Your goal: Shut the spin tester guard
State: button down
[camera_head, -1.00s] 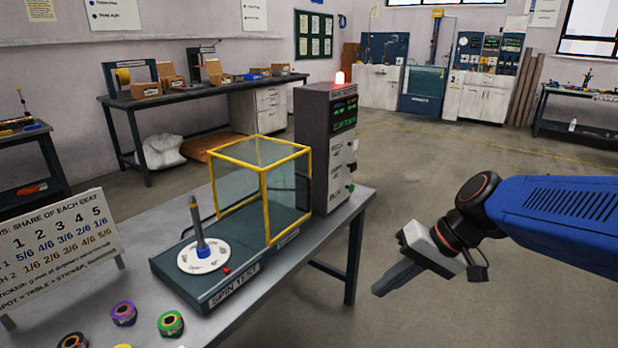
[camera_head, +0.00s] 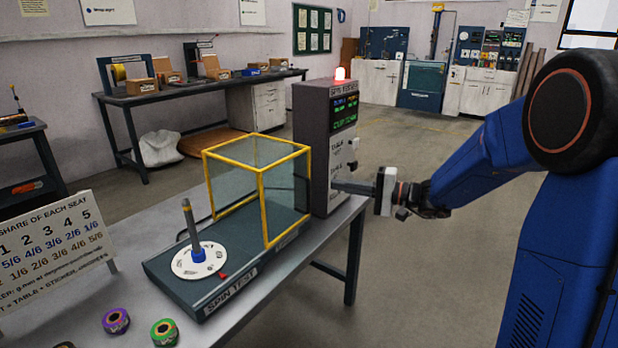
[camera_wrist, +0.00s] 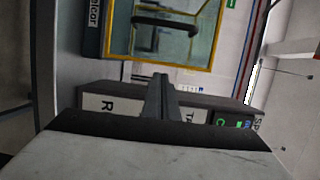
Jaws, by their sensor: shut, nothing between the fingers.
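The spin tester guard (camera_head: 235,190) is a clear box with yellow edges. It stands at the rear of the dark tester base (camera_head: 215,298), behind the white disc (camera_head: 200,262) with its upright rod, so the disc is uncovered. The grey control tower (camera_head: 316,150) with a lit red lamp stands right of the guard. My gripper (camera_head: 340,186) is shut and empty, pointing left at the tower's right side; I cannot tell whether it touches. In the wrist view, the shut fingers (camera_wrist: 160,85) overlap the tower's labelled panel (camera_wrist: 100,103).
The tester stands on a grey table (camera_head: 120,290). Purple (camera_head: 116,321) and green (camera_head: 164,332) rolls lie at its front, near a number sign (camera_head: 50,238). Open floor (camera_head: 430,270) lies right of the table.

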jog(key=shift+t, duration=0.3)
jog(key=x, duration=0.5)
jog(key=w+x, duration=0.1)
jog(key=x, duration=0.4)
jog(key=shift+d+r, duration=0.1)
jog(key=shift+d, duration=0.05)
